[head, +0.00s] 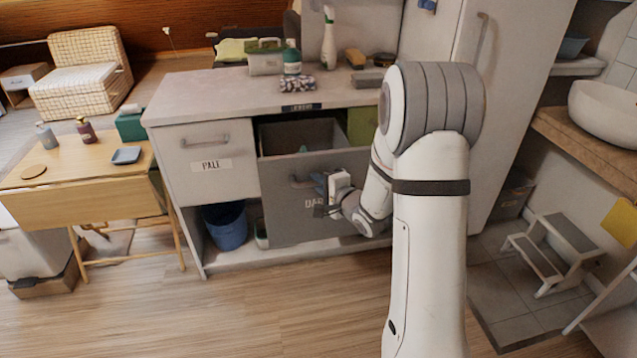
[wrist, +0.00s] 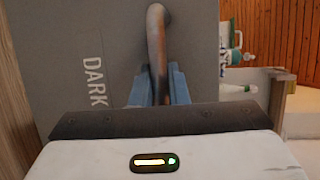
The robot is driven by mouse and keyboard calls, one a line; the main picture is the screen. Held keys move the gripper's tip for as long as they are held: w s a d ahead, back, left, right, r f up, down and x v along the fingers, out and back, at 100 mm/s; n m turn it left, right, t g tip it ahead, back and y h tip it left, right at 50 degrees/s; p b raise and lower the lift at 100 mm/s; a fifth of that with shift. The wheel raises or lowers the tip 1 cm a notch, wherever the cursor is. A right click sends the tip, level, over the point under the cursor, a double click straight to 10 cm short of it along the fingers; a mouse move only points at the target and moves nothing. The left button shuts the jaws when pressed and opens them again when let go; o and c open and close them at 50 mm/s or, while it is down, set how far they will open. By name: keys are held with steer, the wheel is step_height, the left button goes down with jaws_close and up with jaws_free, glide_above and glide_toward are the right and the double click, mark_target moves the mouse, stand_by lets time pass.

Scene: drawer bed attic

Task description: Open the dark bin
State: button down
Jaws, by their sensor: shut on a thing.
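The dark bin (head: 280,213) is a grey tilt-out front in the counter cabinet, marked "DARK" in the wrist view (wrist: 75,50). Its top leans out from the cabinet, and its dark inside shows above the front in the head view. Its bar handle (wrist: 157,45) runs between my fingers in the wrist view. My gripper (wrist: 158,88) is shut on this handle, with a blue finger on each side. In the head view my gripper (head: 322,190) is at the bin front and partly covers the handle and label.
The pale bin (head: 208,160) to the left is closed. Bottles and a rolled cloth (head: 289,83) stand on the countertop (head: 215,95). A blue bucket (head: 225,226) is below. A wooden table (head: 75,168) stands left and a step stool (head: 553,248) right. The front floor is clear.

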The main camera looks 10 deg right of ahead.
steer(key=shift+d, duration=0.1)
steer(key=c, duration=1.4)
jaws_free()
steer(key=p+v, duration=0.1)
steer(key=v, duration=0.6)
steer(key=shift+s, duration=0.4)
steer(key=shift+d+r, duration=0.1)
steer(key=shift+r, duration=0.05)
